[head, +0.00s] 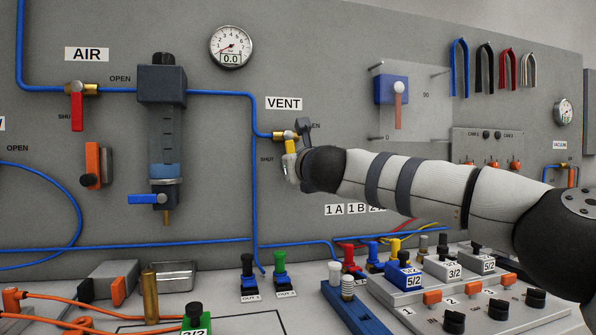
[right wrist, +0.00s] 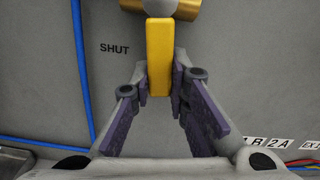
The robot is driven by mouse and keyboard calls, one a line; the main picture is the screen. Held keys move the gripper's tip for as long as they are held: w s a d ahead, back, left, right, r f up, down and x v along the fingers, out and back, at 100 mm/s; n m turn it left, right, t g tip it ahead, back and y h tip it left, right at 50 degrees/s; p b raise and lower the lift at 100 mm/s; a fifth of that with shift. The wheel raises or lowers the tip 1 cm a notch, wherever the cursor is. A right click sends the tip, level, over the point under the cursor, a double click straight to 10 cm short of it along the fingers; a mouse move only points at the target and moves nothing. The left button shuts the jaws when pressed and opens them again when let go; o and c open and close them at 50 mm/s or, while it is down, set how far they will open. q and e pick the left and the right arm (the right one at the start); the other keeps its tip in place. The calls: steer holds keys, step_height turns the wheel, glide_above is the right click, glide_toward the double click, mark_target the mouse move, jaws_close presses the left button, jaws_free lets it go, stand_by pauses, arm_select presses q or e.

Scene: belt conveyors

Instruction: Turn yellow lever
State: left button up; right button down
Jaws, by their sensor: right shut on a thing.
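The yellow lever (head: 291,145) is on the brass valve (head: 280,135) below the VENT label, at the end of a blue pipe. In the head view it points downward from the valve, partly hidden by my right gripper (head: 291,165). In the right wrist view the yellow lever (right wrist: 159,50) hangs from the brass valve body (right wrist: 190,9). My right gripper (right wrist: 160,88) is shut on its lower part, one finger on each side. SHUT is printed left of the lever in that view. My left gripper is out of view.
A red lever (head: 77,110) is on the AIR valve at left. A pressure gauge (head: 231,46) reads 0.0. Blue pipe (head: 255,190) runs down close beside the VENT valve. Below my right arm are a valve bench and several coloured fittings.

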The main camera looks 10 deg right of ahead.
steer(key=shift+a+f+m+b, duration=0.1)
steer(key=shift+a+m+b, duration=0.4)
steer(key=shift+m, duration=0.4)
steer(key=c, duration=1.5)
jaws_free()
steer(key=s, duration=1.2)
steer(key=shift+d, duration=0.15)
